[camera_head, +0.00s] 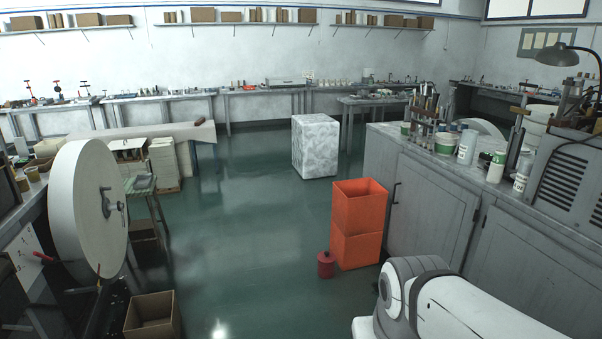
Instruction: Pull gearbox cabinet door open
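A long grey cabinet (433,205) stands along the right side, with several flat doors on its front. Its doors look shut. A dark upright bar handle (395,193) sits near the left edge of the cabinet front, and a smaller dark handle (477,213) sits near the seam between two doors. I cannot tell which door is the gearbox one. A white and grey link of my arm lies at the bottom right, in front of the cabinet's lower part, and hides some of it. My gripper is not in view.
Two stacked orange bins (358,222) and a red can (326,264) stand on the floor left of the cabinet. A white mottled block (315,146) stands farther back. A large pale wheel (88,208) and an open cardboard box (152,315) are at left. The middle green floor (240,225) is clear.

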